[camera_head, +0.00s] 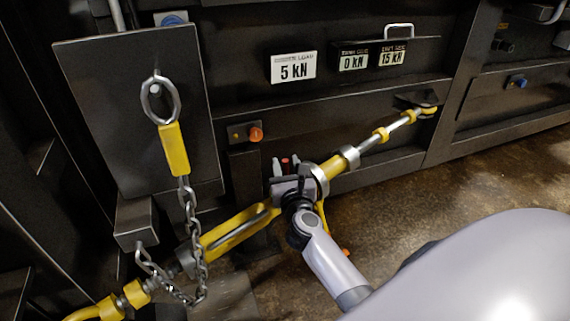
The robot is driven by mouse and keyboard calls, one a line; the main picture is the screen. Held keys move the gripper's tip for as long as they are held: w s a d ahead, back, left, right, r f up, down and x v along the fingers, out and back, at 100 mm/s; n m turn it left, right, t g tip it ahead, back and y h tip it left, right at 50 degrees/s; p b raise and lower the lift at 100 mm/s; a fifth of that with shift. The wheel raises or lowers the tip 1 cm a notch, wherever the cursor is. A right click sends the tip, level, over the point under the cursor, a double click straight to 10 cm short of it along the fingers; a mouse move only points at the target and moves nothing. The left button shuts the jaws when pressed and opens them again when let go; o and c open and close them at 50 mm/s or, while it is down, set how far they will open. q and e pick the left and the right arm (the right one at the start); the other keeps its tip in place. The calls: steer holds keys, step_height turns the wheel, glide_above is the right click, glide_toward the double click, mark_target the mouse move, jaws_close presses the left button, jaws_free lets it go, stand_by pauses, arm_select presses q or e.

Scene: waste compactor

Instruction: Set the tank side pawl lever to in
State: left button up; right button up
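A yellow and silver ratchet turnbuckle (232,230) runs diagonally from the lower left to an anchor at the upper right. My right gripper (286,166) is at its middle, next to the silver ratchet collar (318,178). Its two pale fingertips point up and stand apart, with a small red tip (285,163) between them. I cannot tell whether they touch it. The gripper body hides most of the ratchet housing, so the pawl lever and its setting cannot be made out for sure. An orange tip (345,252) shows below the wrist. My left gripper is not in view.
A chain (190,230) with a yellow link hangs from a dark plate (140,110) at left. An orange knob (256,134) sits on the frame behind the turnbuckle. Load signs (293,68) are above. Brown floor (440,195) is clear at right; my arm fills the lower right.

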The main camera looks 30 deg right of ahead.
steer(key=shift+w+d, duration=0.25)
steer(key=shift+w, duration=0.3)
jaws_close()
steer(key=shift+r, duration=0.1)
